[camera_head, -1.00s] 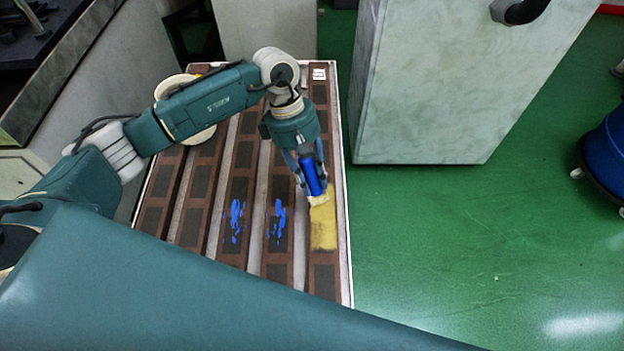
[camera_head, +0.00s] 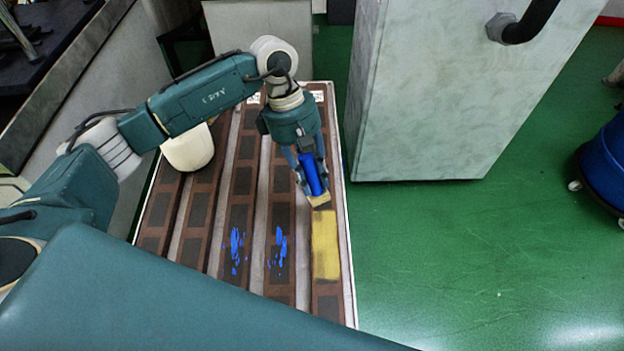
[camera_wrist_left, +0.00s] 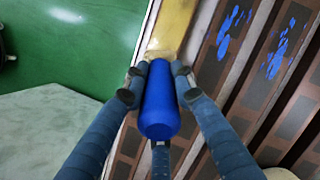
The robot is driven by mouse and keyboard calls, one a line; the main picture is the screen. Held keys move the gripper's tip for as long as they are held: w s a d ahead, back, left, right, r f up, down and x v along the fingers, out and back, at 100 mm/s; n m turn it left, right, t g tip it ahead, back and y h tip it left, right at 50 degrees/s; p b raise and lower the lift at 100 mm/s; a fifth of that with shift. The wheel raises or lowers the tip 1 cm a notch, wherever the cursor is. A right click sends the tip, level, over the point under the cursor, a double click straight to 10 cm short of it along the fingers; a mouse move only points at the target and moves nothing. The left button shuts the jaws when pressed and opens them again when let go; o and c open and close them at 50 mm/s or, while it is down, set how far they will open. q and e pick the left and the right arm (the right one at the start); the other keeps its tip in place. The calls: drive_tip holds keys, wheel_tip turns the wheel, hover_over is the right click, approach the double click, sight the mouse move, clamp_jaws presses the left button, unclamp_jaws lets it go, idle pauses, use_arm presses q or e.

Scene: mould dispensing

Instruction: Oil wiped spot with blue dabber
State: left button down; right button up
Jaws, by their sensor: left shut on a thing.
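My left gripper (camera_head: 312,178) is shut on the blue dabber (camera_head: 313,174), which tilts with its pale yellowish pad (camera_head: 319,200) down. The dabber also shows between the fingers in the left wrist view (camera_wrist_left: 159,105). The pad is at the upper end of a yellow oiled patch (camera_head: 326,245) on the rightmost brown mould strip; I cannot tell whether it touches. The yellow patch also shows in the left wrist view (camera_wrist_left: 172,25). Blue marks (camera_head: 236,248) lie on one strip, and more blue marks (camera_head: 279,247) on the strip beside it. My right gripper is not in view.
A cream container (camera_head: 190,150) stands on the strips at the upper left, below my left forearm. A tall grey-green block (camera_head: 430,110) stands close to the right of the mould table (camera_head: 348,270). A blue drum (camera_head: 606,160) stands at the far right. Green floor lies open between.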

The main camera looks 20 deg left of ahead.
sight(312, 168)
use_arm(q)
drive_tip(key=shift+w+r, duration=0.2)
drive_tip(key=shift+r, duration=0.7)
drive_tip(key=shift+s+r+p, duration=0.15)
drive_tip(key=shift+r+p, duration=0.3)
drive_tip(key=shift+r, duration=0.2)
